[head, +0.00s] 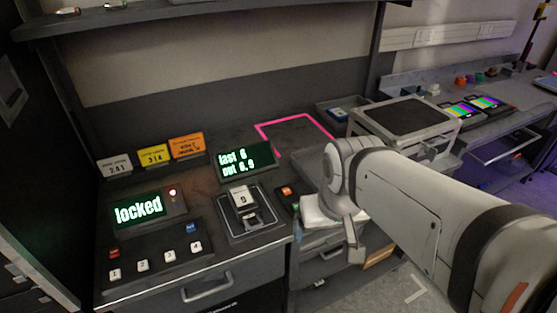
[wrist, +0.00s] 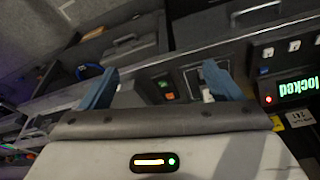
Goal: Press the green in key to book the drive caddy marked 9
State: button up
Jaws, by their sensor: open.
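The drive caddy marked 9 (head: 242,197) sits upright in a dark cradle (head: 232,226) on the bench. It is partly behind a finger in the wrist view (wrist: 207,94). Right of the cradle is a small dark key box with an orange key (head: 286,191). In the wrist view the box shows a green key (wrist: 163,84) beside the orange key (wrist: 169,97). My gripper (wrist: 159,68) is open and empty, with the key box between its blue fingers in that view. I cannot tell the gap to the key. My arm hides part of the bench in the head view.
A display reading "locked" (head: 138,209) and a keypad (head: 155,255) stand left. A second display (head: 246,160) reads "last 6 out 8.9". Number cards (head: 156,156) stand behind. A pink outline (head: 292,120) marks bare bench.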

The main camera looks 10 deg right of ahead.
grip_shut()
dwell(0.9)
dwell(0.8)
